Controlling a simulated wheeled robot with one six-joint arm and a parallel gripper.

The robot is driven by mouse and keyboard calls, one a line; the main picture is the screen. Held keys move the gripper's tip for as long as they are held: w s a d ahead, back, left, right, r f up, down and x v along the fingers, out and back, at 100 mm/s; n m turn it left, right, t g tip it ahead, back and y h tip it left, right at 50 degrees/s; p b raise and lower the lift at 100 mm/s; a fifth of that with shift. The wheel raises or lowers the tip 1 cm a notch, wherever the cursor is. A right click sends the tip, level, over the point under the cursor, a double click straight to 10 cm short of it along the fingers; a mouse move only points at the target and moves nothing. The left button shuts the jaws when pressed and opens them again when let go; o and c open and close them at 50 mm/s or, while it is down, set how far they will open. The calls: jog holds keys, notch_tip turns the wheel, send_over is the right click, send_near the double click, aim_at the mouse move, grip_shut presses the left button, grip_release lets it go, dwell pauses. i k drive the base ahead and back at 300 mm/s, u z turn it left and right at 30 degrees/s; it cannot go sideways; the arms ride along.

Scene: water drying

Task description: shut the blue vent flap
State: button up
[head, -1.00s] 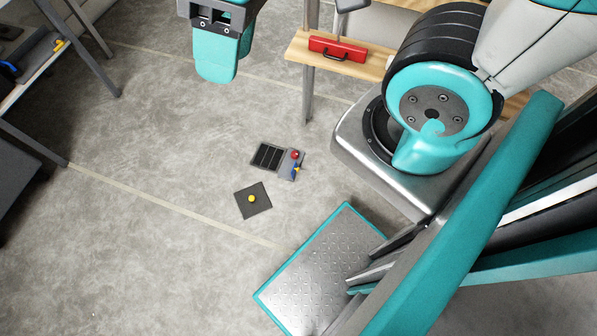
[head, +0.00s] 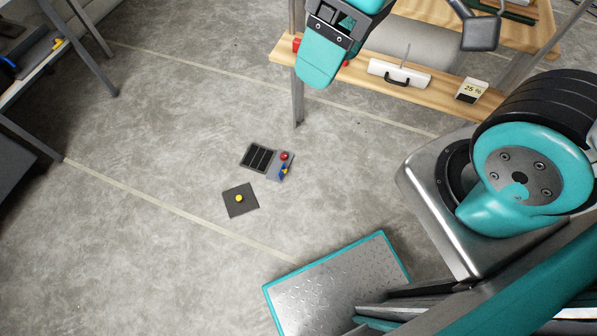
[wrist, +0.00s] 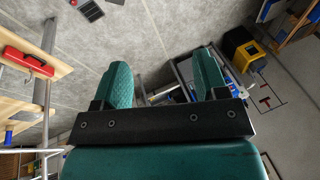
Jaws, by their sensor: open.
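I cannot make out a blue vent flap for certain. On the floor in the head view lies a dark slotted panel (head: 259,157) joined to a small grey plate with a red knob (head: 284,156). A small blue piece (head: 283,171) with some yellow sits on that plate; I cannot tell what it is. The slotted panel also shows at the top of the wrist view (wrist: 90,10). My gripper (head: 325,55) is high above the floor, near the wooden shelf and apart from the panel. In the wrist view its two green fingers (wrist: 164,78) stand wide apart with nothing gripped.
A dark square plate with a yellow knob (head: 239,199) lies beside the panel. The wooden shelf (head: 437,95) carries a white case (head: 399,75) and a number card (head: 472,91). A red case (wrist: 27,61) shows at left in the wrist view. Open floor surrounds the panel.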

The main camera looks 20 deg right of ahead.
aim_at(282, 170)
jog(key=k, duration=0.5)
jog(key=u, duration=0.75)
jog(key=i, duration=0.8)
jog(key=z, duration=0.55)
